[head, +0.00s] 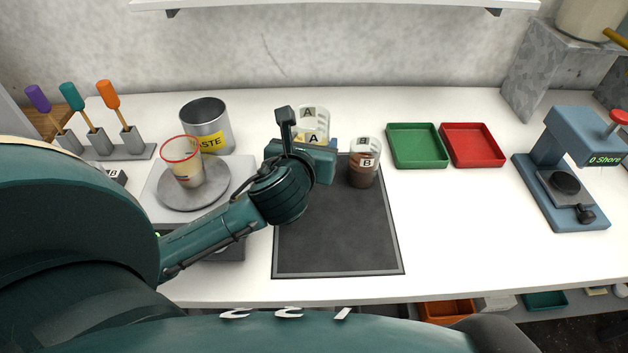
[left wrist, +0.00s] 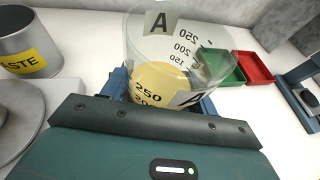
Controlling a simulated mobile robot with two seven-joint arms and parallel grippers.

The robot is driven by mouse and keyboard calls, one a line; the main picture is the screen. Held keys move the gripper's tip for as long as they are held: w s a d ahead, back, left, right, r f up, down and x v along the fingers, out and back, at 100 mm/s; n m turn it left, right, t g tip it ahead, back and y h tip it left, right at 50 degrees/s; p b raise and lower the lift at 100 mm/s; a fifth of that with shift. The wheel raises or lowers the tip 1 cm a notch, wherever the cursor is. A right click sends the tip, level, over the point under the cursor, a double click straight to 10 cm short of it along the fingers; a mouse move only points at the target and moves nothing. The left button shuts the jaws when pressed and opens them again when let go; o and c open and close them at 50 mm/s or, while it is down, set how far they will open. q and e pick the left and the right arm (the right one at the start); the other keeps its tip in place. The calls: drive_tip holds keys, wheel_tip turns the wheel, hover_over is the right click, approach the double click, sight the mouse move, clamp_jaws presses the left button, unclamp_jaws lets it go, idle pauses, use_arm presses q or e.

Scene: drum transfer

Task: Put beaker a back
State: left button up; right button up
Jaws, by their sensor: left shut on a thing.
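Beaker A (head: 313,117) is a clear beaker with "A" labels and a yellowish content at its bottom. It is at the back left of the dark mat (head: 335,235), partly hidden behind my left gripper (head: 312,150). In the left wrist view beaker A (left wrist: 165,80) is upright between the blue fingers of my left gripper (left wrist: 160,92), which is shut on it. Whether its base touches the mat is hidden. Beaker B (head: 364,165), with brown content, stands on the mat just to the right. My right gripper is not in view.
A waste can (head: 207,124) and a scale plate with a red-rimmed beaker (head: 183,163) are on the left. Green (head: 417,146) and red (head: 472,145) trays are at the back right. A blue press-like device (head: 575,165) stands far right. The front mat is clear.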

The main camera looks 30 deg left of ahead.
use_arm(q)
drive_tip(key=w+a+f+n+y, duration=0.1)
drive_tip(key=f, duration=0.1)
drive_tip(key=w+a+f+n+g+y+b, duration=0.1)
drive_tip(key=a+f, duration=0.1)
drive_tip(key=f, duration=0.1)
drive_tip(key=w+a+f+n+y, duration=0.1)
drive_tip(key=a+f, duration=0.1)
drive_tip(key=shift+w+a+f+g+b, duration=0.15)
drive_tip(key=shift+w+f+g+b, duration=0.15)
drive_tip(key=shift+w+f+b, duration=0.1)
drive_tip(key=shift+f, duration=2.1)
drive_tip(key=o, duration=1.1)
drive_tip(key=shift+f, duration=0.15)
drive_tip(key=shift+o, duration=0.2)
